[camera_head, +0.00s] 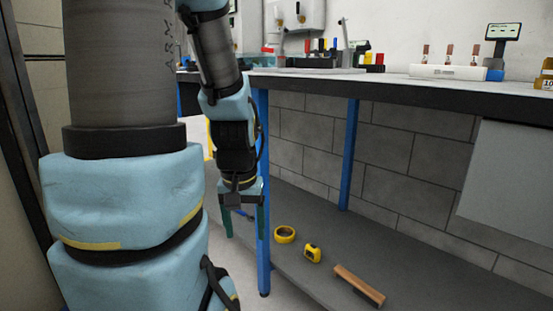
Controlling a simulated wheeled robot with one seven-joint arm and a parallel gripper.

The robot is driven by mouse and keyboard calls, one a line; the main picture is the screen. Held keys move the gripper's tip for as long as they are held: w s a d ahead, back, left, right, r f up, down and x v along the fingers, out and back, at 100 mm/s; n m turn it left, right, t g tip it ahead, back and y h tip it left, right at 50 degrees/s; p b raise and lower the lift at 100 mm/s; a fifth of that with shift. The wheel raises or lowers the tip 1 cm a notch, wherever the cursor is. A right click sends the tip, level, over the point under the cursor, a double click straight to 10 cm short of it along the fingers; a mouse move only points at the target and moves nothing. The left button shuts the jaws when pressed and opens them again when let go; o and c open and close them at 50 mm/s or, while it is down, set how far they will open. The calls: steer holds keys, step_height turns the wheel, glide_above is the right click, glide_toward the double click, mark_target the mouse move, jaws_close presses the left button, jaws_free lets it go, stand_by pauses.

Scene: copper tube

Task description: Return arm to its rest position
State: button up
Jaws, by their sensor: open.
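My arm hangs down in the left half of the head view, its large near links filling the left side. My gripper (242,213) points downward at the lower middle, in front of a blue table leg. Its two dark green fingers are apart, and I see nothing held between them. A copper-brown bar (359,285) lies on the grey lower shelf at the lower right, away from my gripper; whether it is the copper tube I cannot tell.
A workbench (400,82) with blue legs (349,155) runs along the brick wall. A yellow tape roll (284,234) and a yellow tape measure (312,252) lie on the lower shelf (420,268). A white rack (447,71) with copper-coloured pieces stands on the bench top.

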step_height(320, 180, up, 34)
steer(key=p, duration=3.2)
steer(key=shift+f, duration=0.15)
